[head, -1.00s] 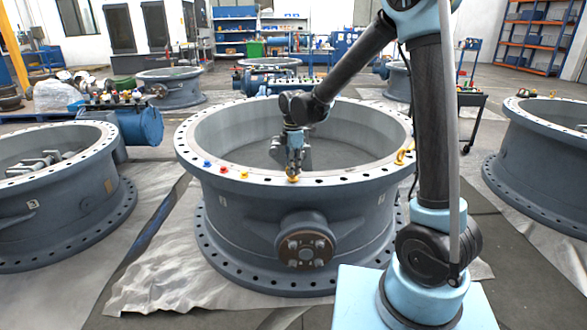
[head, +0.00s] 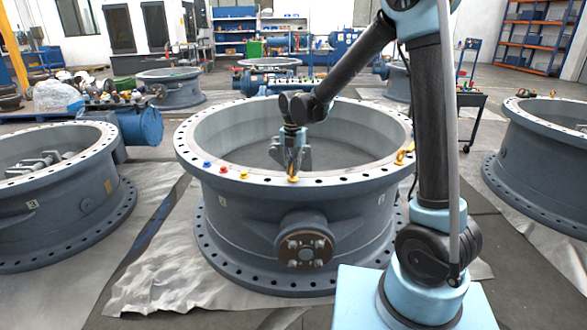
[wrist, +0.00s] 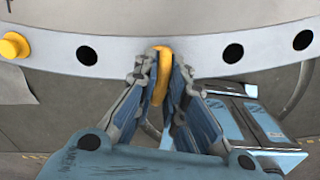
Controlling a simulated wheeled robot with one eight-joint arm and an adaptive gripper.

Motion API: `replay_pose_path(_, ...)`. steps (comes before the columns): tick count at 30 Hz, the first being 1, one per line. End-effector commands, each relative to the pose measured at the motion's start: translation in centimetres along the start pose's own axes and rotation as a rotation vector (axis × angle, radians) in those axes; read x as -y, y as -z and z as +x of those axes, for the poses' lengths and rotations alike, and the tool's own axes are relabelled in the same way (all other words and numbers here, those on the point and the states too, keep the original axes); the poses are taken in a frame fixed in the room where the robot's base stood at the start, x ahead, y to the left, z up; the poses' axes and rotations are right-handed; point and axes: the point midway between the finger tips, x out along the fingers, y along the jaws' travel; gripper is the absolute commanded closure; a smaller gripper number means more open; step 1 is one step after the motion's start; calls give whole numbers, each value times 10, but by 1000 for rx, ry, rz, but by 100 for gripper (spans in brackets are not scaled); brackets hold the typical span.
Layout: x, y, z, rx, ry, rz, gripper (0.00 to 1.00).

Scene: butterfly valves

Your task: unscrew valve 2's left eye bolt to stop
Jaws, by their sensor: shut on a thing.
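The central grey valve (head: 232,215) stands upright on a sheet, with its drilled flange on top. The left eye bolt (head: 293,179) is a small yellow piece on the near flange rim. My gripper (head: 295,172) points down at it from above. In the wrist view, my gripper (wrist: 166,75) has its two fingers on either side of the yellow eye bolt (wrist: 160,85) and is shut on it. The fingers partly hide the bolt, and its thread cannot be seen. A second yellow eye bolt (head: 405,153) sits on the rim to the right.
Blue (head: 207,163), red (head: 224,169) and yellow (head: 243,174) plugs stand on the rim left of my gripper. The yellow plug shows in the wrist view (wrist: 13,46). Other valves stand left (head: 75,210) and right (head: 540,155). The central bore is open.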

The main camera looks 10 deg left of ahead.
Motion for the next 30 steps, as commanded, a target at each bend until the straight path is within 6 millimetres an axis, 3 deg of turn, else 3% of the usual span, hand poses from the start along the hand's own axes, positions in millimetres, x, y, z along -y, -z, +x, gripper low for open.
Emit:
replay_pose_path(15, 0, -2, 0, 4, 1, -441, 100)
replay_pose_path(30, 0, -2, 0, 3, 2, -625, 100)
